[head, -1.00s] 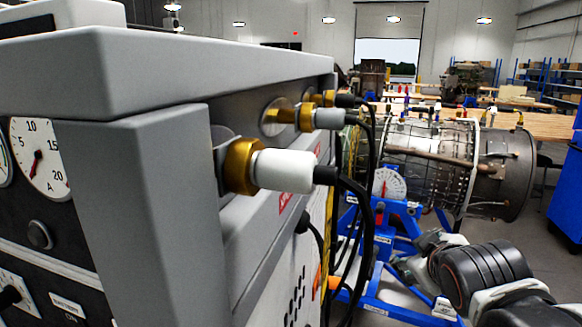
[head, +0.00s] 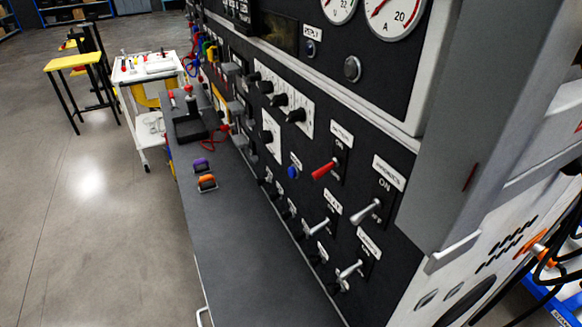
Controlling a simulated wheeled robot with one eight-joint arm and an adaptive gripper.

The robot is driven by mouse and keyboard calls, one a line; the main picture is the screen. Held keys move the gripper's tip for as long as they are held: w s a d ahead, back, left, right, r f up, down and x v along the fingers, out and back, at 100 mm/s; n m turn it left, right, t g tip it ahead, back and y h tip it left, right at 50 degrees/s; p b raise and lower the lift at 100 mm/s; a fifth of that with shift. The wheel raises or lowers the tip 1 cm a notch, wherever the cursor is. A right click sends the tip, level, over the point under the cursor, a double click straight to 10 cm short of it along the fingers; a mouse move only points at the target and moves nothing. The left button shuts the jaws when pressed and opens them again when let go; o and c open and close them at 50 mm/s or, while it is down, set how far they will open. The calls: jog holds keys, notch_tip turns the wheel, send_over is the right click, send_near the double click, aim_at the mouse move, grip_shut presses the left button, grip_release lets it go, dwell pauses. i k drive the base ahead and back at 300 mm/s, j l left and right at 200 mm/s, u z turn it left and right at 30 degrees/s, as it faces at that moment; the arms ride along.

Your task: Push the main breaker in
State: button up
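The black control panel (head: 330,120) fills the middle and right of the head view, seen at a steep angle. On it are a red-handled lever switch (head: 325,170), a blue round button (head: 293,172), a grey round button (head: 352,68), and silver toggle levers, one of them at right (head: 366,212). A small button (head: 310,47) sits under a label near the gauges. Most labels are too small or tilted to read, so I cannot tell which control is the main breaker. My gripper is not in view.
A dark shelf (head: 225,245) juts out below the panel, holding an orange clip-like item (head: 207,182) and a purple one (head: 202,164). A white cart (head: 150,68) and yellow-topped stool (head: 72,62) stand beyond. The floor (head: 90,230) at left is clear.

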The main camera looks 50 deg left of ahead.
aim_at(259, 182)
jog(key=k+j, duration=0.1)
jog(key=k, duration=0.5)
jog(key=k+j+u, duration=0.15)
jog(key=k, duration=0.45)
jog(key=k+j, duration=0.1)
jog(key=j, duration=0.7)
jog(key=k+j+u, duration=0.15)
jog(key=j, duration=2.05)
jog(key=i+j+u, duration=0.1)
jog(key=j, duration=0.6)
